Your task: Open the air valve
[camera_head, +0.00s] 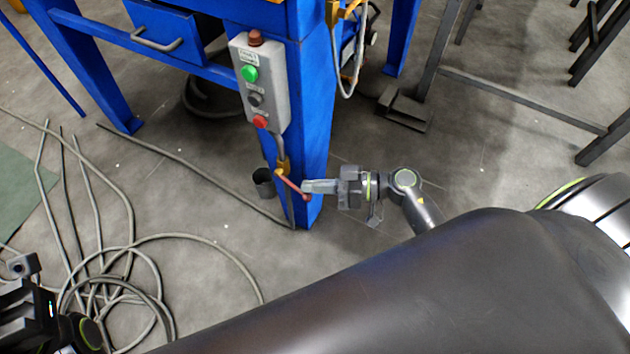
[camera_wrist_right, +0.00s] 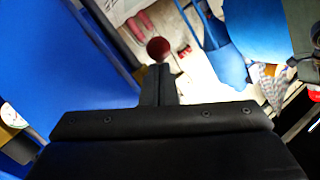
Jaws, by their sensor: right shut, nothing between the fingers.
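The air valve (camera_head: 283,167) is a small yellow fitting on the blue leg, below the button box. Its thin red lever (camera_head: 292,184) slants down to the right and ends in a red ball knob (camera_head: 306,197). My right gripper (camera_head: 306,187) is shut and empty, pointing left with its tips right at the knob end of the lever. In the right wrist view the dark red knob (camera_wrist_right: 158,48) shows just beyond the closed fingertips (camera_wrist_right: 159,68); whether they touch is unclear. Part of my left arm shows at the lower left, its gripper (camera_head: 22,265) cut off and its jaws unclear.
A grey button box (camera_head: 259,85) with green, black and red buttons hangs on the blue leg (camera_head: 318,110). Grey hoses (camera_head: 130,250) coil on the floor at left.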

